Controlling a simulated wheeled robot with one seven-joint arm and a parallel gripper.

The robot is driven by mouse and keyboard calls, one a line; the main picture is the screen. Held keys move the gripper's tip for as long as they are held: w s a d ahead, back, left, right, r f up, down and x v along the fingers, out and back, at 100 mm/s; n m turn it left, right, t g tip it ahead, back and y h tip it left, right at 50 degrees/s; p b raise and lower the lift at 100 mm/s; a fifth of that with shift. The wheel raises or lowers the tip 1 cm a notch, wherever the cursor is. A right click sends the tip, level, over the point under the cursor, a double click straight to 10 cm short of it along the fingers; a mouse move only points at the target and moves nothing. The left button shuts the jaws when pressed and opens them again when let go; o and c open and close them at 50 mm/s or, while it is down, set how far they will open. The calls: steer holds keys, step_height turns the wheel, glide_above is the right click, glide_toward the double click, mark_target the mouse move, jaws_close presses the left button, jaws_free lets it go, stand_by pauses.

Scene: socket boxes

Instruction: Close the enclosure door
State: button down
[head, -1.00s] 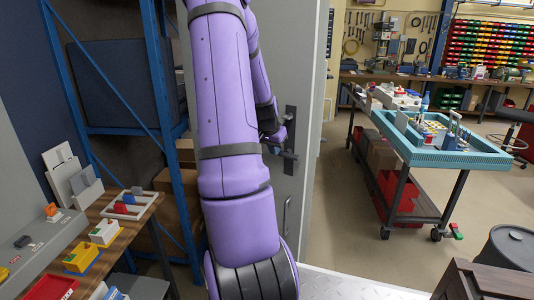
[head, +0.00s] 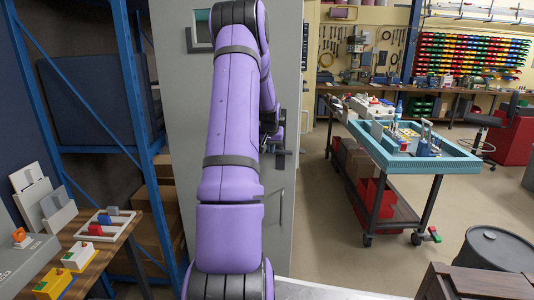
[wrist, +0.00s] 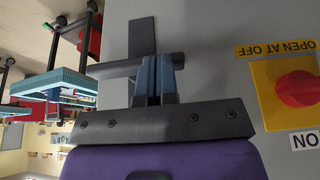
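The enclosure door (head: 180,125) is a tall grey panel behind my arm in the head view. A dark lever handle (head: 279,152) is near its right edge. In the wrist view, the grey door face (wrist: 215,75) shows the handle's plate and bar (wrist: 110,68) close up, and a yellow switch plate with a red knob (wrist: 297,88). My gripper (wrist: 156,62) has its fingers close together with a thin gap, across the handle bar; the bar does not run between them. I cannot tell whether they touch it. My arm hides much of the door in the head view.
A blue shelf rack (head: 133,95) stands left of the door. A wooden bench (head: 92,262) with small socket boxes is at the lower left. A teal-topped trolley (head: 430,165) stands to the right, with a dark barrel (head: 495,248) nearer. Open floor lies between door and trolley.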

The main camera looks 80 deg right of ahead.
steer(key=d+n, duration=0.1)
steer(key=d, duration=0.3)
steer(key=d+n, duration=0.1)
steer(key=d, duration=0.3)
steer(key=shift+w+d+t, duration=0.1)
steer(key=shift+d+t, duration=0.2)
steer(key=shift+d, duration=0.1)
